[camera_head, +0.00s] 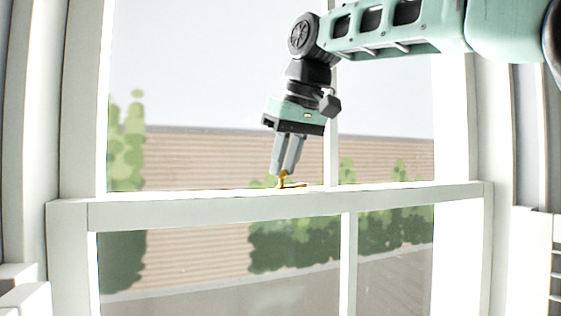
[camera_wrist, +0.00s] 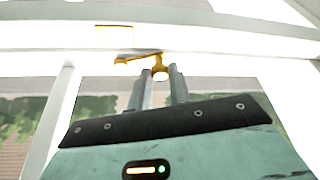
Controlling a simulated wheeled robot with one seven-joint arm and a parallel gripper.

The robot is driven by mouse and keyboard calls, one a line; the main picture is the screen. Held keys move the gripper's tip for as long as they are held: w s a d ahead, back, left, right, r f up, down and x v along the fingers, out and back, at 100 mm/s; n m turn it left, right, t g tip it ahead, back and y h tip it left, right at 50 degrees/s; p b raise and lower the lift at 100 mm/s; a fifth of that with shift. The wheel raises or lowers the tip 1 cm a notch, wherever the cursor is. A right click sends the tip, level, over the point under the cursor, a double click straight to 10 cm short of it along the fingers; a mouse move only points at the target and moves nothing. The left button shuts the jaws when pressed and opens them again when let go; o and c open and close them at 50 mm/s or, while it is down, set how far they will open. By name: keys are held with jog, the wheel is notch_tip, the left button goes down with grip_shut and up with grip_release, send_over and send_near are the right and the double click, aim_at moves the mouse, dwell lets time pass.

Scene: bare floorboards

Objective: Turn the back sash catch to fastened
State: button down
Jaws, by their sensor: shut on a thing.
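The brass sash catch (camera_head: 293,185) sits on top of the white meeting rail (camera_head: 200,202) of the window. My gripper (camera_head: 281,173) comes down on it from above, slightly tilted, with its fingertips shut on the catch's knob. In the wrist view the catch (camera_wrist: 140,59) shows as a thin arm running left from the round knob (camera_wrist: 160,73), which lies between the fingertips (camera_wrist: 160,70). A thin brass-edged piece (camera_wrist: 114,26) lies across the rail, apart from the arm's left end. The fingertips hide part of the knob.
White window frame posts stand at left (camera_head: 83,100) and right (camera_head: 450,90). A vertical glazing bar (camera_head: 348,265) divides the lower pane. Beyond the glass are a fence (camera_head: 210,150) and green bushes (camera_head: 290,245). The rail top beside the catch looks clear.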

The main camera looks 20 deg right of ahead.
jog(key=n, duration=0.1)
jog(key=s+d+n+y, duration=0.1)
jog(key=n, duration=0.2)
jog(key=shift+s+d+n+g+y, duration=0.3)
jog(key=shift+s+g, duration=0.05)
jog(key=shift+g, duration=0.05)
jog(key=n, duration=0.1)
jog(key=d+n, duration=0.1)
jog(key=shift+s+r+n+g+y+p, duration=0.1)
jog(key=shift+s+n+g+y+p, duration=0.2)
jog(key=shift+g+y+p, duration=0.1)
jog(key=d+n, duration=0.1)
jog(key=n+g, duration=0.1)
jog(key=n, duration=0.1)
jog(key=shift+s+d+n+p, duration=0.2)
jog(key=shift+d+n+p, duration=0.1)
jog(key=shift+d+p, duration=0.1)
jog(key=shift+d+n+g+y+p, duration=0.15)
jog(key=shift+d+n+g+p, duration=0.2)
jog(key=shift+n, duration=0.5)
jog(key=shift+d+n+g+y+p, duration=0.15)
jog(key=shift+d+n+g, duration=0.25)
jog(key=shift+n, duration=0.45)
jog(key=c, duration=1.3)
grip_release()
